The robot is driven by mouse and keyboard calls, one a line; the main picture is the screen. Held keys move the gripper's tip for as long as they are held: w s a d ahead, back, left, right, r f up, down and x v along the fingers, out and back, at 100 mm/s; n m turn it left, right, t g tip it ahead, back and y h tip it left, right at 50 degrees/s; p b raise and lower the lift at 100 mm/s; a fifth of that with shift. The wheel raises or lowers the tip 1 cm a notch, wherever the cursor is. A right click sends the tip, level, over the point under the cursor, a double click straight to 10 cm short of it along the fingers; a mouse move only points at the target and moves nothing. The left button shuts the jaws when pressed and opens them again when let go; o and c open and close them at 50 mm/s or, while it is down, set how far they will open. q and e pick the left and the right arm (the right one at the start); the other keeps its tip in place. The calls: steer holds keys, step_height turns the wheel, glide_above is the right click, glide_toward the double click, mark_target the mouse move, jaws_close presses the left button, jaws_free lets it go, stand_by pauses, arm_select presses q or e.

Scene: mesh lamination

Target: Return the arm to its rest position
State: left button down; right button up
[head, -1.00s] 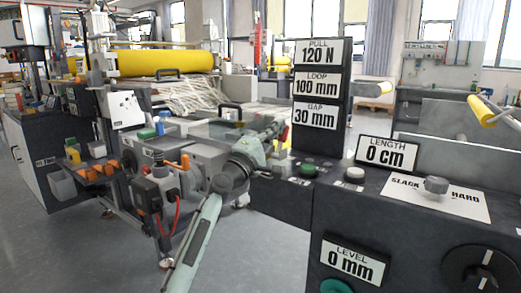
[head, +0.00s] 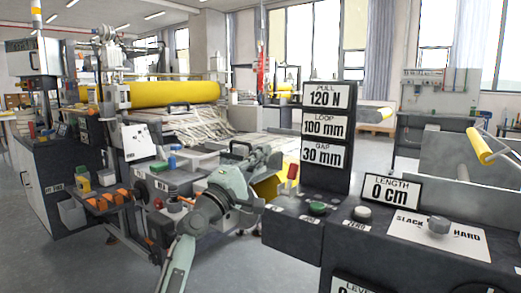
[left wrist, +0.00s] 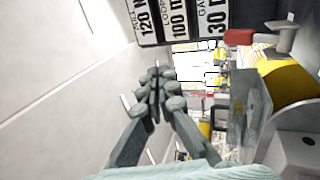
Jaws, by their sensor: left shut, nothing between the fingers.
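My left arm rises from the bottom of the head view, and its left gripper (head: 268,156) points away to the right, in front of the dark console's left end. In the left wrist view the fingers (left wrist: 154,84) are together with nothing between them. They point toward the PULL, LOOP and GAP signs (left wrist: 176,18), which show sideways at the top. In the head view the same sign post (head: 325,125) stands just right of the gripper. No contact shows between the gripper and the post. My right gripper is in neither view.
The console (head: 300,238) carries a green button (head: 317,208), a white button (head: 361,213) and a grey knob (head: 439,225). A machine with a yellow roll (head: 165,93) stands at the left, with orange-handled items (head: 110,198) on a tray. Grey floor (head: 95,262) is free at lower left.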

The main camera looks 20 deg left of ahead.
arm_select(q)
steer(key=shift+s+a+r, duration=0.1)
steer(key=shift+s, duration=0.15)
steer(key=f+m+g, duration=0.1)
steer(key=f, duration=0.6)
steer(key=s+f+m+g+y, duration=0.1)
steer(key=f+m+g, duration=0.1)
steer(key=f, duration=0.5)
steer(key=s+d+f+m+g, duration=0.1)
steer(key=f+g, duration=0.1)
steer(key=f, duration=0.6)
steer(key=shift+y, duration=0.4)
steer(key=s+a+f+m+g+y, duration=0.1)
steer(key=s+f+m+g, duration=0.2)
steer(key=s+f, duration=0.6)
steer(key=s+a+f+m+g+y, duration=0.1)
steer(key=s+f+m+g+y, duration=0.3)
steer(key=f, duration=0.8)
steer(key=s+a+f+m+g+h, duration=0.1)
steer(key=s+a+f+g, duration=0.1)
steer(key=s+f, duration=0.7)
steer(key=s+a+f+m+g+y, duration=0.1)
steer(key=s+a+f+g, duration=0.1)
steer(key=s+f, duration=0.3)
steer(key=s+a+f+m+g+y, duration=0.2)
steer(key=s+f, duration=0.4)
steer(key=s, duration=0.4)
steer(key=shift+s+a+f+m, duration=0.25)
steer(key=shift+s+m, duration=0.05)
